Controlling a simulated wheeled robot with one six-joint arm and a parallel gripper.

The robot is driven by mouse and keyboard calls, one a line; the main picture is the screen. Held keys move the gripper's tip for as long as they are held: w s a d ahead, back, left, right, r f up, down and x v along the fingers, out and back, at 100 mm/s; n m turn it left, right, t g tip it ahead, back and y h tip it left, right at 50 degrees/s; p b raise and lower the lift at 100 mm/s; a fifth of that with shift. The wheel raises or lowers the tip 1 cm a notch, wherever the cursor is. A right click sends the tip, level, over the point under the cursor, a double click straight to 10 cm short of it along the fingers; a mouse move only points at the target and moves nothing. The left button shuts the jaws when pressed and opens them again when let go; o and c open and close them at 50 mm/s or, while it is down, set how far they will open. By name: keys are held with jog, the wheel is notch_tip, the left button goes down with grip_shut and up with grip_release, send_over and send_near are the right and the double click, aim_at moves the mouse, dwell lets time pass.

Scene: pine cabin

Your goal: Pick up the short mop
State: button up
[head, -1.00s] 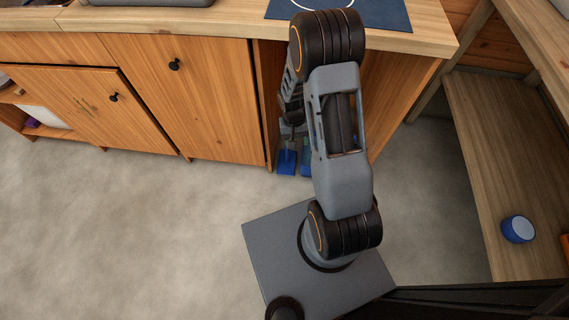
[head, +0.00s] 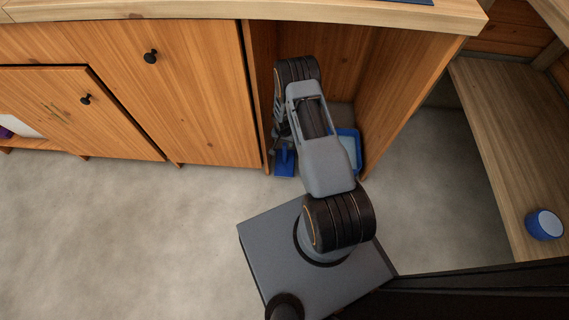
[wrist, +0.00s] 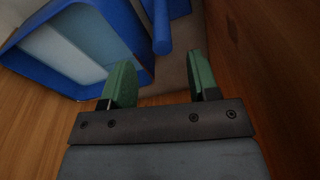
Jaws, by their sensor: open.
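A flat blue piece (head: 284,162), which looks like the short mop's head, rests on the floor at the front of the open cabinet bay in the head view. My arm covers what stands above it. In the wrist view a blue rod (wrist: 160,25), possibly the mop's handle, ends just beyond the gap between my fingers. My gripper (wrist: 160,62) is open with green fingertips apart and nothing held between them. In the head view it is low inside the bay, close to the left wall and mostly hidden by my arm.
A blue-rimmed tray or bin (head: 357,146) stands in the bay's right part; it fills the wrist view's upper left (wrist: 146,58). Wooden bay walls (head: 395,95) close in on both sides. A wooden bench (head: 490,130) holds a blue cup (head: 545,226). The left floor is clear.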

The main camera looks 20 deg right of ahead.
aim_at(285, 144)
jog(key=shift+w+d+f+b, duration=0.15)
jog(key=shift+f+b, duration=0.35)
jog(key=shift+f, duration=0.6)
jog(key=shift+w+d+f+b, duration=0.15)
jog(key=shift+f+b, duration=0.35)
jog(key=shift+f, duration=0.65)
jog(key=shift+w+f+b, duration=0.2)
jog(key=shift+f+b, duration=0.3)
jog(key=shift+f, duration=0.6)
grip_shut()
